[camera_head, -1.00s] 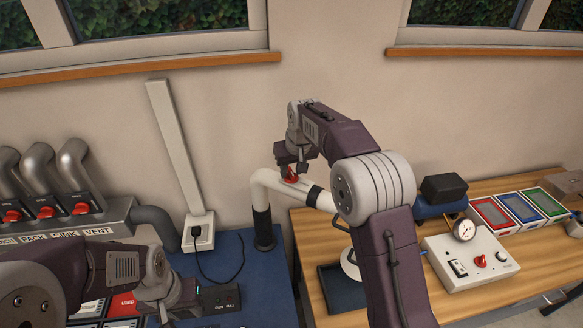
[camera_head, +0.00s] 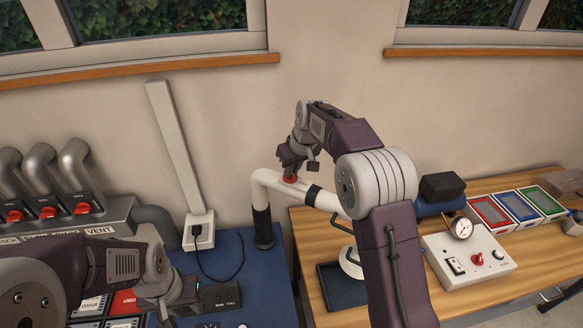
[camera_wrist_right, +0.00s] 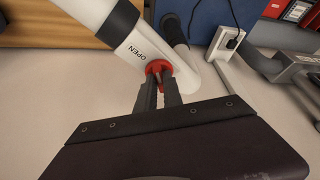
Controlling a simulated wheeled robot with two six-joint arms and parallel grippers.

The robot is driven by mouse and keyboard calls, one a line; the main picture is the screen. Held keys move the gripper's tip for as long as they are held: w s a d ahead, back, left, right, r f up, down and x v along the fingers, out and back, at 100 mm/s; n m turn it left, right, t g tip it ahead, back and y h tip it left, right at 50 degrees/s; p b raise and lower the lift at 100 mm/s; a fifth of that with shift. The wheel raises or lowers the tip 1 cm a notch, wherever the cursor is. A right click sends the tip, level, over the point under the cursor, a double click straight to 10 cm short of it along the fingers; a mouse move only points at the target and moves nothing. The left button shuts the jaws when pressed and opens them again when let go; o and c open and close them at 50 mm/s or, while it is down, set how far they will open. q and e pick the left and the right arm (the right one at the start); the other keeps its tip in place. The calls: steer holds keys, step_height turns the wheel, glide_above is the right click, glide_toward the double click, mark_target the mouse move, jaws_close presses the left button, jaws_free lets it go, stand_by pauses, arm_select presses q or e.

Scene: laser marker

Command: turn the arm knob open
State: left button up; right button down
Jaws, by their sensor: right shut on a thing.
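The red arm knob (camera_head: 289,179) sits on the white extraction arm pipe (camera_head: 325,200), and also shows in the right wrist view (camera_wrist_right: 158,67). The word OPEN is printed on the pipe beside the knob. My right gripper (camera_head: 287,172) is above the pipe, its fingers shut on the knob; in the wrist view the two fingertips (camera_wrist_right: 159,82) are at the red knob and partly cover it. My left gripper (camera_head: 185,298) is low at the left over the blue bench, apart from the pipe; its fingers cannot be made out.
A vent manifold with red handles (camera_head: 45,212) stands at the left. A control box (camera_head: 468,260) with a gauge and red knob, and red, blue and green trays (camera_head: 520,206), are on the wooden table. A wall outlet (camera_head: 198,232) is behind the blue bench (camera_head: 225,265).

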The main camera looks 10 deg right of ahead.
steer(key=n+y+p, duration=0.1)
steer(key=n, duration=0.2)
steer(key=n+g+y+p, duration=0.1)
steer(key=n+p, duration=0.1)
steer(key=shift+w+d+r+n, duration=0.1)
steer(key=shift+w+d+n, duration=0.1)
steer(key=shift+n, duration=0.2)
stand_by(0.4)
steer(key=c, duration=1.5)
jaws_free()
steer(key=shift+a, duration=0.1)
steer(key=shift+r, duration=0.1)
steer(key=b+v, duration=0.1)
steer(key=v, duration=0.7)
steer(key=shift+r, duration=0.35)
